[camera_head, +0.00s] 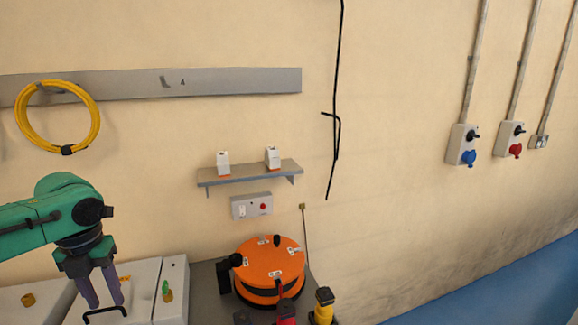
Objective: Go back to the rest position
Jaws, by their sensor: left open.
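My left gripper (101,289) hangs at the lower left, at the end of my green arm, with its two purple-grey fingers pointing down. The fingers are apart. They are in front of a white box-like unit (143,276), just above a black handle (104,312); I cannot tell if they touch it. I see nothing held between them. My right gripper is not in view. The orange round bender (268,263) stands on a dark grey top right of the left gripper.
Yellow and red handles (323,305) rise at the bottom edge near the bender. A small shelf (249,174) with two white items and a switch box (252,206) are on the wall. A yellow cable coil (58,117) hangs at left. The right side before the wall looks clear.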

